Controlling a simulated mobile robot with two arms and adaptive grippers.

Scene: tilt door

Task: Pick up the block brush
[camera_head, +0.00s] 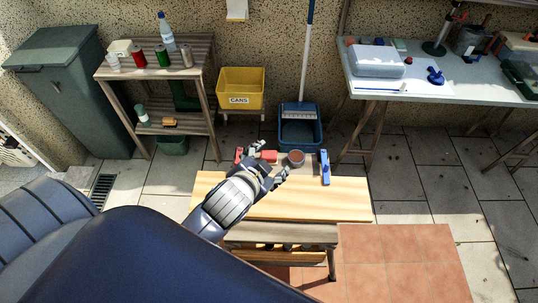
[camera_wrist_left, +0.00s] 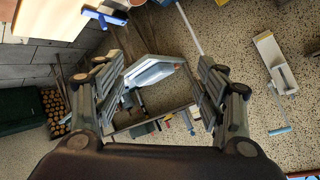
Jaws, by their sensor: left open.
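My left gripper (camera_head: 281,173) is over the back edge of the wooden bench (camera_head: 340,200), with its fingers spread and nothing between them. In the left wrist view the open fingers (camera_wrist_left: 157,100) frame the far worktable. An orange-brown item (camera_head: 170,122) lies on the lower shelf of the rack. I cannot tell for sure which item is the block brush. My right gripper is not in view.
A wooden rack (camera_head: 150,75) is at the left. A worktable (camera_head: 440,91) with a pale box (camera_head: 376,61) is at the right. The bench's right part is clear.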

